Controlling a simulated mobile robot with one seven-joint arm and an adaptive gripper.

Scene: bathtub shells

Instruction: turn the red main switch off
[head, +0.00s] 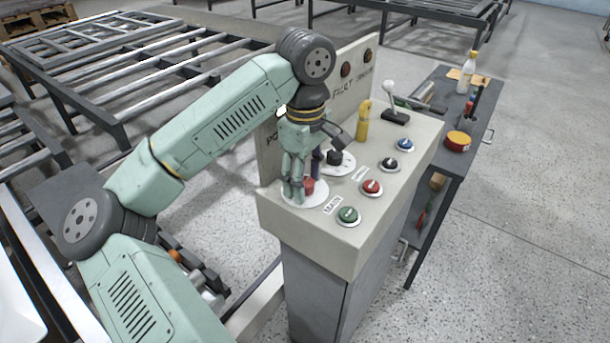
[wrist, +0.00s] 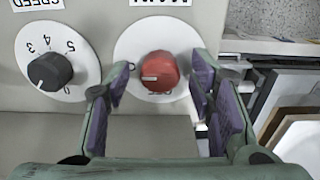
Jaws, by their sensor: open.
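The red main switch (wrist: 158,72) is a round red knob with a pale pointer line, on a white dial plate (wrist: 135,42) on the console top. In the wrist view its pointer line lies toward the left; the dial marks beside it are mostly hidden or too small to read. In the head view the red knob (head: 308,186) shows partly behind my fingers, next to the MAIN label (head: 332,205). My gripper (wrist: 160,92) is open, with its purple-padded fingers on either side of the knob and visible gaps between. It points down at the dial.
A black speed knob (wrist: 50,71) on its own white dial sits beside the red one. Green (head: 348,215), red (head: 371,188), black (head: 388,164) and blue (head: 404,145) buttons line the console's front. A yellow handle (head: 362,120) and a lever (head: 392,100) stand farther along.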

